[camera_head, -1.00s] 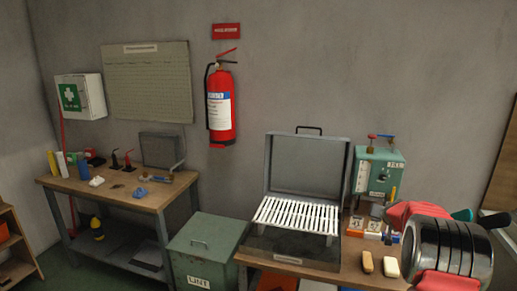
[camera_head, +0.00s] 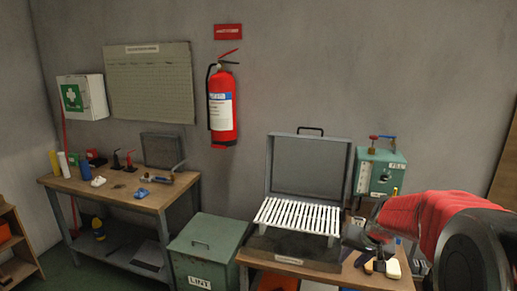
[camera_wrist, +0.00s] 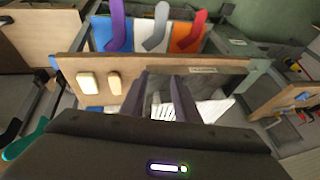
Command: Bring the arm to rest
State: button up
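My gripper (camera_head: 362,254) is in front of the right bench in the head view, at the end of my red arm, partly hidden by its own links. In the wrist view its two dark fingers (camera_wrist: 160,92) stand apart with nothing visible between them. Beyond them are the bench edge and some white slats. The gripper appears clear of the bench top, though its height is hard to judge.
A green lint bin (camera_head: 205,252) stands left.

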jog(key=s+a+r+n, duration=0.1)
jog(key=s+a+r, duration=0.2)
jog(key=s, duration=0.7)
jog(key=s+a+r+n, duration=0.1)
jog(key=s+a+r, duration=0.2)
jog(key=s, duration=0.6)
jog(key=s+a+r+n+h, duration=0.1)
jog(key=s+a+r, duration=0.2)
jog(key=s, duration=0.7)
jog(key=shift+s+a+r+n, duration=0.3)
jog(key=shift+a+n, duration=0.1)
jog(key=shift+a, duration=0.9)
